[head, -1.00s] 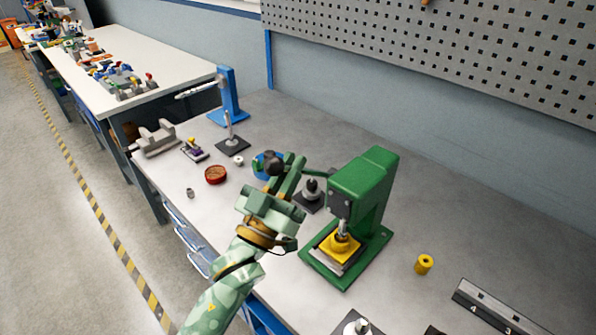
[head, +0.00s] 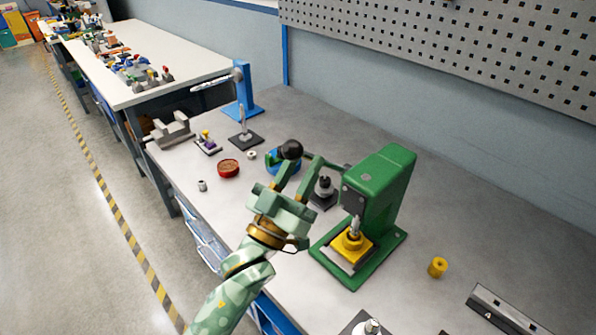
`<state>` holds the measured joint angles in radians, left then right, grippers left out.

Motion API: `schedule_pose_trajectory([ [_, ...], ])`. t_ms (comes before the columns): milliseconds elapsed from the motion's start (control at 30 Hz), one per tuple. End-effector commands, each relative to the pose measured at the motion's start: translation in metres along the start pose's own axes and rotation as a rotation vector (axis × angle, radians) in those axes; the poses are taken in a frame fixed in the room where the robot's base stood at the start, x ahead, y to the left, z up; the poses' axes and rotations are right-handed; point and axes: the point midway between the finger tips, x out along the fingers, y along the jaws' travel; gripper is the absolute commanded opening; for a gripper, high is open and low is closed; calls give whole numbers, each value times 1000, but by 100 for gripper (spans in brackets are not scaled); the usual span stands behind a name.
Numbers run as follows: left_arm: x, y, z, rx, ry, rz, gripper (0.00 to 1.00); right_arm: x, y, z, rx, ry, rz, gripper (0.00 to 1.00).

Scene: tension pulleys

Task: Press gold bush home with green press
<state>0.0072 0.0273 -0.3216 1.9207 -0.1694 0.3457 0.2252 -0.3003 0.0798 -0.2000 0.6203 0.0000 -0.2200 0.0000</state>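The green press (head: 384,180) stands on the bench right of centre. Its ram is down over a yellow block (head: 337,254) on its base. A gold ring-like piece (head: 352,241) sits there under the ram, partly hidden. The press lever runs left towards a black ball knob (head: 291,149). My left gripper (head: 305,160) is at the lever's outer end, close to the knob, with its fingers apart. I cannot tell whether it touches the lever. Another gold bush (head: 437,267) stands alone on the bench right of the press. My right gripper is out of view.
A blue press (head: 243,92), a red dish (head: 228,168), a blue holder (head: 275,163) and a black-based post (head: 325,190) stand on the left half of the bench. A numbered grey rail (head: 503,312) lies at right. The bench behind the green press is clear.

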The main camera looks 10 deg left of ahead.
Motion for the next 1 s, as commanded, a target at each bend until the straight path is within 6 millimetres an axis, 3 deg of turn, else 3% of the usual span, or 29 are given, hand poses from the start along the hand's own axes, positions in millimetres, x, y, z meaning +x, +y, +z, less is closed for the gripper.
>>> schedule_pose_trajectory([
  [167,-17,0,2,1,-3,-1,34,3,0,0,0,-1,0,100],
  [500,-107,0,3,-1,-7,-1,34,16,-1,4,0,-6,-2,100],
  [700,-147,-1,2,0,-4,-1,34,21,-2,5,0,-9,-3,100],
  [1000,-164,0,0,0,0,0,34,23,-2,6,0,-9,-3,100],
])
